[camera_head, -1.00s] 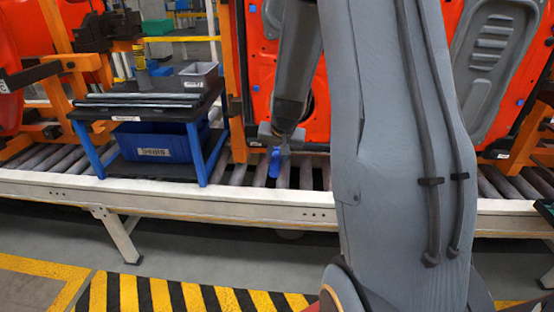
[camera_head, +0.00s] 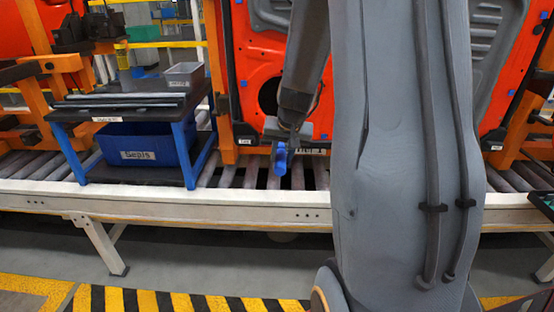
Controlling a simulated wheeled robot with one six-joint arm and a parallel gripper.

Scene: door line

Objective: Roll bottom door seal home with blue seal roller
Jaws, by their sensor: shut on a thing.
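My gripper (camera_head: 283,133) is shut on the blue seal roller (camera_head: 280,160), which hangs below it. The roller is just in front of the lower edge of the orange-red door (camera_head: 262,62), above the conveyor rollers. I cannot tell whether it touches the door. My arm hides the middle of the door and part of its bottom edge. A seal along that bottom edge cannot be made out clearly. Dark strips (camera_head: 120,101) lie on the small table to the left; I cannot tell whether they are seals.
A small table with blue legs (camera_head: 190,154) stands on the conveyor at left, with a grey bin (camera_head: 184,75) on top and a blue bin (camera_head: 140,148) below. An orange upright (camera_head: 222,90) stands between table and door. The conveyor's white rail (camera_head: 150,203) runs in front.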

